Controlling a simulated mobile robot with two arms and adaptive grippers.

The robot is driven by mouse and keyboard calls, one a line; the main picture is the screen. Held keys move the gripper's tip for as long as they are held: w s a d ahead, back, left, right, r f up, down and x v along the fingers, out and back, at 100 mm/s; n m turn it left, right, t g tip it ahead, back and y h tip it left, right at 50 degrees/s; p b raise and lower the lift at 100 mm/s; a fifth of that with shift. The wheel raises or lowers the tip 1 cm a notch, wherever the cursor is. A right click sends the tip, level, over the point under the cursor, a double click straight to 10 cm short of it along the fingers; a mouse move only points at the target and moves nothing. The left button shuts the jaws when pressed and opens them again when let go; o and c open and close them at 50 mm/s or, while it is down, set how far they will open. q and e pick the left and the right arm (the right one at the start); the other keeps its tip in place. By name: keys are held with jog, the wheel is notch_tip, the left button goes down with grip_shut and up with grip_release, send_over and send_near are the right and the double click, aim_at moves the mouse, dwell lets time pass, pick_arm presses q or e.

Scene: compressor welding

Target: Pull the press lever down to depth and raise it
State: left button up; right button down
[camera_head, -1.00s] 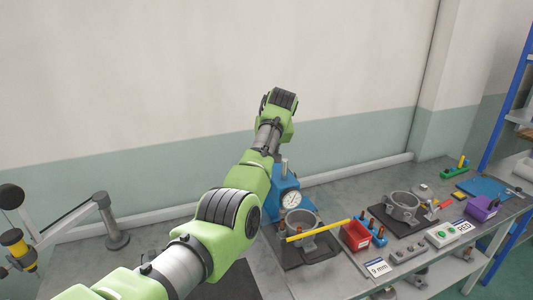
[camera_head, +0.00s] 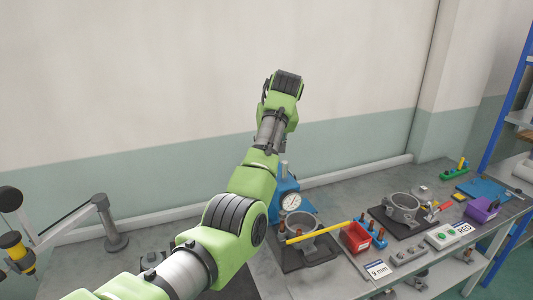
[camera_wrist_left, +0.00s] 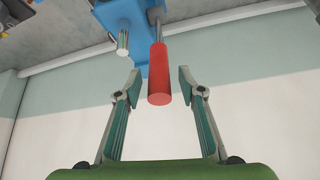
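The press (camera_head: 287,182) is blue with a round dial gauge (camera_head: 290,201). It stands on the bench behind my left arm, which hides part of it. Its lever ends in a red cylindrical grip (camera_wrist_left: 159,75), seen in the left wrist view, with the blue press body (camera_wrist_left: 124,18) beyond. My left gripper (camera_wrist_left: 160,82) is open. The red grip lies between its fingertips in the picture, with a gap on both sides. In the head view the left gripper and the red grip cannot be made out. My right gripper is not in view.
A yellow bar (camera_head: 318,232) lies over a grey ring part on a dark plate. Right of it are a red bin (camera_head: 355,238), blue pegged holder (camera_head: 379,237), second ring fixture (camera_head: 402,208), button box (camera_head: 443,237) and purple bin (camera_head: 482,209). A jointed stand (camera_head: 112,225) is at left.

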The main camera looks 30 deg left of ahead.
pick_arm(q)
jog(key=v, duration=0.5)
jog(key=shift+s+d+r, duration=0.1)
jog(key=shift+s+r, duration=0.05)
jog(key=shift+r, duration=0.15)
